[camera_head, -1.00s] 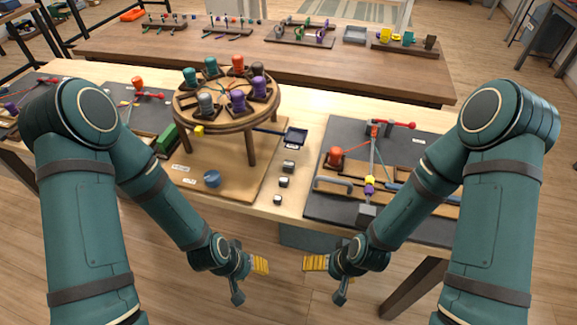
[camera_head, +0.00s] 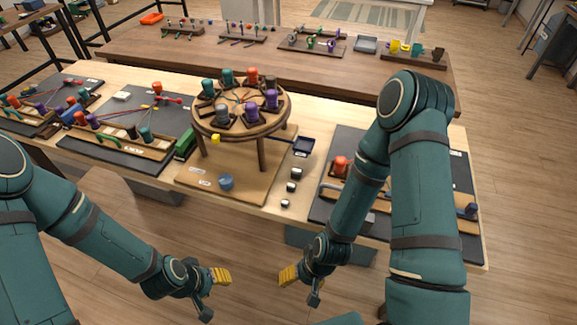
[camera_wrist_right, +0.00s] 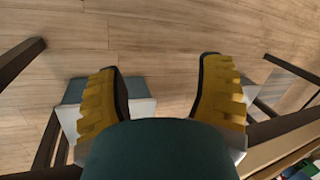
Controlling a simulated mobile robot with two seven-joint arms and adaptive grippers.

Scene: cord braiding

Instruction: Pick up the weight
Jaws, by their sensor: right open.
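Which one is meant I cannot tell. My right gripper (camera_head: 289,275) is open and empty, in front of and below the table edge; its two yellow fingers stand wide apart in the right wrist view (camera_wrist_right: 160,95), with floor between them. My left gripper (camera_head: 220,276) is also off the table's front; its finger gap is not clear.
A dark board with cord fixtures (camera_head: 325,205) is at right, partly behind my right arm. Another board (camera_head: 75,140) is at left.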

